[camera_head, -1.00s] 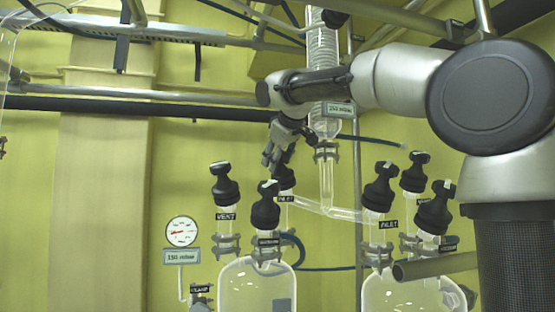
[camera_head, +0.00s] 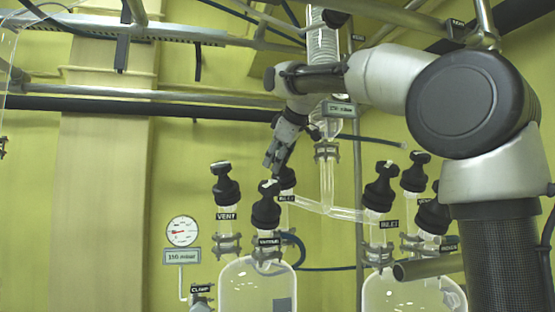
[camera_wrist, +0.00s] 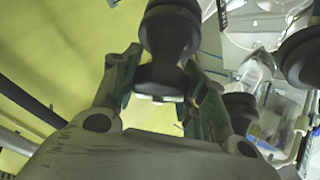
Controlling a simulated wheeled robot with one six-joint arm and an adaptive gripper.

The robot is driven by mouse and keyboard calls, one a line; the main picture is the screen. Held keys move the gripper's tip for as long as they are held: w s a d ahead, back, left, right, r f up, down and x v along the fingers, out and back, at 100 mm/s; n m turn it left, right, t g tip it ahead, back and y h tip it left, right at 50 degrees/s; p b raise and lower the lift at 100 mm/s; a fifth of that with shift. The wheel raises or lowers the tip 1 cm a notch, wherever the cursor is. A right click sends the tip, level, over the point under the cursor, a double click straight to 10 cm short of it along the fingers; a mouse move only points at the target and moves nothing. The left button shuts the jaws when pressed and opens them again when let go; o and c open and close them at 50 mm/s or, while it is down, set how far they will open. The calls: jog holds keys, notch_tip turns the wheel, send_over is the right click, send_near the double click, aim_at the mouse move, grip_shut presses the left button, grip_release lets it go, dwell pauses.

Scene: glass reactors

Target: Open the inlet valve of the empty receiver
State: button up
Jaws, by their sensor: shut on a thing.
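My gripper (camera_head: 276,161) points down at the black inlet valve knob (camera_head: 287,180) of the left receiver (camera_head: 245,285). In the wrist view, the gripper's two fingers (camera_wrist: 163,78) are shut on a black knob (camera_wrist: 168,32), one on each side. In the head view the knob is partly hidden behind the gripper and a front black knob. Its INLET label (camera_head: 286,198) shows below. The right receiver (camera_head: 385,293) has its own black inlet knob (camera_head: 382,185). Both receivers look clear; I cannot tell their contents.
A vent knob (camera_head: 226,183) and a front knob (camera_head: 266,205) stand close beside the held one. A glass pipe (camera_head: 327,185) comes down from the coil condenser (camera_head: 323,45) just right of my gripper. A pressure gauge (camera_head: 183,231) is at the left.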

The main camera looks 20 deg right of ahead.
jog(key=o, duration=1.1)
jog(key=shift+c, duration=0.2)
jog(key=shift+s+r, duration=0.1)
jog(key=s+d, duration=0.2)
jog(key=s, duration=1)
jog(key=shift+s+r, duration=0.25)
jog(key=shift+s, duration=0.05)
